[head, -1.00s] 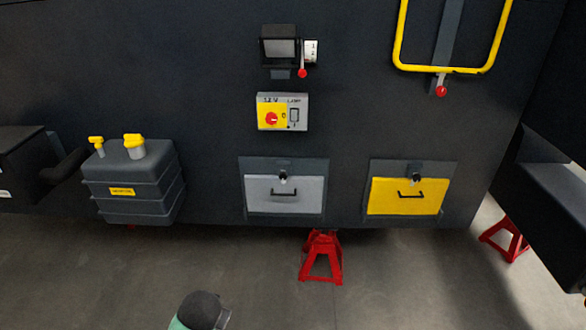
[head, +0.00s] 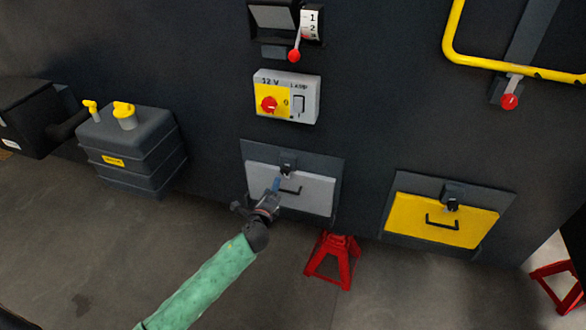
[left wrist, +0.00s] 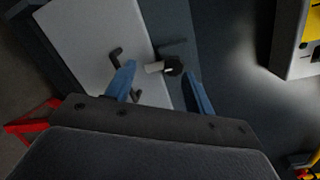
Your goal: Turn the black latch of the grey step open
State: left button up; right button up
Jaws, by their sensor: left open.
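The grey step (head: 312,198) is a light grey panel with a black handle, set in a dark frame low on the chassis wall. Its black latch (head: 287,170) sits at the panel's top edge. My left gripper (head: 276,185) is in front of the panel, just below and left of the latch. In the left wrist view, the open blue fingers (left wrist: 160,86) point at the latch (left wrist: 172,66), which shows between and just beyond the fingertips with a pale pin toward the grey step (left wrist: 95,45). I cannot tell whether they touch. My right gripper is not in view.
A yellow step (head: 420,221) with a similar latch is at the right. The 12 V switch box (head: 287,96) is above the grey step. A red stand (head: 332,260) is below, and a dark tank (head: 130,150) is at the left. Open floor lies in front.

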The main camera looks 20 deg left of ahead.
aim_at(284, 172)
pick_arm(q)
jog(key=w+m, duration=0.1)
jog(key=w, duration=0.1)
jog(key=w+d+r+m+h+p, duration=0.1)
jog(key=w+d+m, duration=0.1)
jog(key=w+m, duration=0.1)
jog(key=shift+w+r+t+h, duration=0.15)
jog(key=shift+w+t+h, duration=0.15)
jog(key=shift+h, duration=0.1)
jog(key=shift+w+p, duration=0.35)
jog(key=shift+w, duration=0.6)
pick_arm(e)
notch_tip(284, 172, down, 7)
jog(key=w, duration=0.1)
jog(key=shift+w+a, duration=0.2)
pick_arm(q)
jog(key=c, duration=1)
jog(key=shift+o, duration=0.2)
